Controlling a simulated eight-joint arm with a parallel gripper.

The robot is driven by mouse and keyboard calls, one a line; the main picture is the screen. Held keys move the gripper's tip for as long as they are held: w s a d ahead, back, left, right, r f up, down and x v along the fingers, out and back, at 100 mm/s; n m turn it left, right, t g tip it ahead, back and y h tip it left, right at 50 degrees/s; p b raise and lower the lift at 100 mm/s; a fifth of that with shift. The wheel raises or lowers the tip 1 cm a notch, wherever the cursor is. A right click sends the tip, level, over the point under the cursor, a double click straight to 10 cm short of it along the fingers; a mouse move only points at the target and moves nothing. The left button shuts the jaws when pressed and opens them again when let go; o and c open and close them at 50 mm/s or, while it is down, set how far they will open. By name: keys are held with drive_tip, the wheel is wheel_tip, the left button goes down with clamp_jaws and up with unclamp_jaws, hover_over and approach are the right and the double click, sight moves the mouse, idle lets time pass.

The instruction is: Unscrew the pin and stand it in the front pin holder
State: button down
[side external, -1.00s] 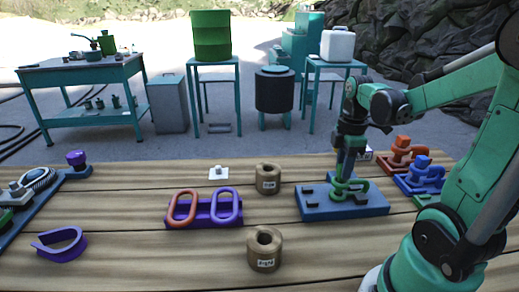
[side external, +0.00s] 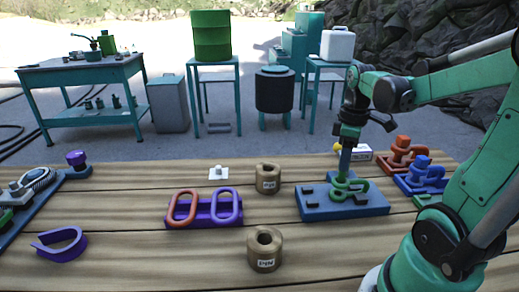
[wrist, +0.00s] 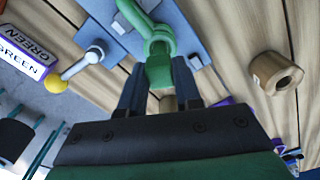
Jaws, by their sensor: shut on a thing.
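The green shackle (side external: 354,189) sits on the blue base plate (side external: 313,207). My gripper (side external: 346,173) points straight down over it. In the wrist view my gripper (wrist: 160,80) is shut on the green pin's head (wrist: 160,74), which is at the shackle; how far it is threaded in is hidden. Two brown, round pin holders with a hole on top stand left of the plate: the nearer one (side external: 264,258), labelled PIN, and the farther one (side external: 268,184). Both holes look empty. One brown holder (wrist: 276,74) also shows at right in the wrist view.
An orange shackle (side external: 402,150) and a blue shackle (side external: 421,170) stand right of the plate. A yellow-knobbed lever (wrist: 68,76) and a GREEN label (wrist: 24,57) lie behind it. A purple tray (side external: 204,219) with two rings is left of the holders. Wood between plate and holders is clear.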

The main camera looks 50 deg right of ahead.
drive_tip(key=shift+r, duration=2.1)
drive_tip(key=shift+w, duration=0.1)
drive_tip(key=w+a+f, duration=0.2)
drive_tip(key=w, duration=0.6)
drive_tip(key=w+a+f, duration=0.1)
drive_tip(key=w+a, duration=0.1)
drive_tip(key=w, duration=0.7)
drive_tip(key=shift+s+a+f, duration=0.1)
drive_tip(key=shift+f, duration=1.1)
drive_tip(key=shift+s+a+f, duration=0.1)
drive_tip(key=shift+f, duration=1.1)
drive_tip(key=shift+f, duration=0.7)
drive_tip(key=c, duration=0.5)
unclamp_jaws()
drive_tip(key=shift+c, duration=0.2)
